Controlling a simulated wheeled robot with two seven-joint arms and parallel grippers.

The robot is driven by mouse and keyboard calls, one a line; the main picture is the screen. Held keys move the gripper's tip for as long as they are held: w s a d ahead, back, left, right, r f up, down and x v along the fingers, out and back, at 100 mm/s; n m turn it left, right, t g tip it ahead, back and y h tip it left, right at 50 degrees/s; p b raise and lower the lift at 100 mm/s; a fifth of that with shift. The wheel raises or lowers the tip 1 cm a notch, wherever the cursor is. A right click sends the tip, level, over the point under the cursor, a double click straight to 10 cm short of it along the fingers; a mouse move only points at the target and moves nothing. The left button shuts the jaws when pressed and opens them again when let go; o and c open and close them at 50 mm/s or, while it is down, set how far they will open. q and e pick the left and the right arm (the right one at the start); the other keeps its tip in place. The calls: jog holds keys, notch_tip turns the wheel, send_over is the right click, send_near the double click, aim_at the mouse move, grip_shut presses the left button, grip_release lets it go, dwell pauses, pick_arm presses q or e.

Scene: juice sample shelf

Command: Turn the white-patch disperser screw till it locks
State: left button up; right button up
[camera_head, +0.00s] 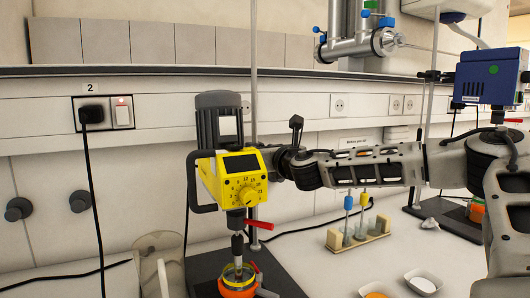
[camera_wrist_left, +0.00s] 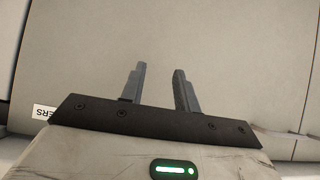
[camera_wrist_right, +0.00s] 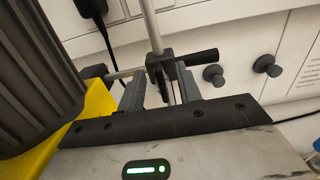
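The disperser (camera_head: 242,178) has a yellow body with a numbered dial and a dark grey motor with a white patch (camera_head: 228,125). It hangs on a vertical rod over a jar. In the right wrist view its dark ribbed motor (camera_wrist_right: 40,75) fills the left side. A black clamp (camera_wrist_right: 172,66) with a dark handle sits on the rod there. My right gripper (camera_wrist_right: 161,88) is open, its fingers on either side of the clamp's screw part; contact is unclear. My left gripper (camera_wrist_left: 160,85) is open and empty before a pale panel, outside the head view.
An orange jar (camera_head: 238,280) stands under the disperser, with a clear beaker (camera_head: 162,270) to its left. Right of it are a small rack (camera_head: 358,235) and white dishes (camera_head: 423,282). A blue disperser (camera_head: 487,75) stands far right. A black cable (camera_head: 95,210) hangs left.

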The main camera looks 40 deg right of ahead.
grip_shut()
pick_arm(q)
jog(key=shift+s+f, duration=0.1)
jog(key=shift+f, duration=0.05)
